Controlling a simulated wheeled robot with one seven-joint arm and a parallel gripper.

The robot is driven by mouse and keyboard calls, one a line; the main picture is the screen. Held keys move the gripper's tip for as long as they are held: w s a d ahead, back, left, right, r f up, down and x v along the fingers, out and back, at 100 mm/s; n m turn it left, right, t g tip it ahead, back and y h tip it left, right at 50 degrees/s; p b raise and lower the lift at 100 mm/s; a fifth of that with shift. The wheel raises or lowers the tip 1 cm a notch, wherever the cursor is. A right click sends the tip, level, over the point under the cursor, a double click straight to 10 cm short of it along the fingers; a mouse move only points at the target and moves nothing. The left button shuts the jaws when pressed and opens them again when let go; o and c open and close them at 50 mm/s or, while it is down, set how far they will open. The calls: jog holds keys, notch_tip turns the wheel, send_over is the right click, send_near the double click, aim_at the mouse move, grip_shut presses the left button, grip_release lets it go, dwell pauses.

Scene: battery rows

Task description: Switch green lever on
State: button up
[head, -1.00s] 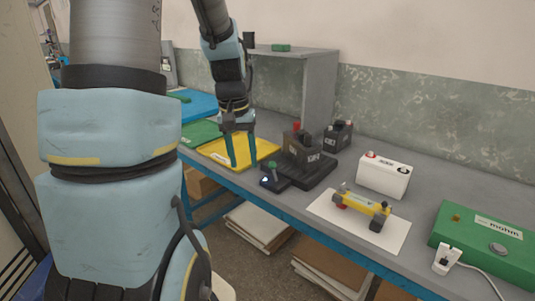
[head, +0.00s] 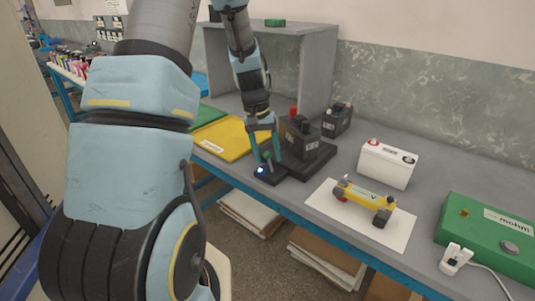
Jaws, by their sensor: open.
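The green lever (head: 266,156) stands on a small dark switch box (head: 272,174) with a lit bluish-white spot on its left side. The box sits at the front edge of the bench, in front of a black battery on a dark base. My gripper (head: 266,158) points down over the box, with its two green fingers apart on either side of the lever. I cannot tell whether either finger touches the lever. The fingers partly cover the lever and the box.
A black battery (head: 299,138) on a dark base (head: 318,158) stands close behind the switch box. A yellow tray (head: 226,140) lies to the left. A yellow device (head: 364,198) on white paper, a white battery (head: 388,163) and a green box (head: 490,236) are to the right.

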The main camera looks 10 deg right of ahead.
jog(key=shift+d+f, duration=0.1)
jog(key=shift+f, duration=0.45)
grip_shut()
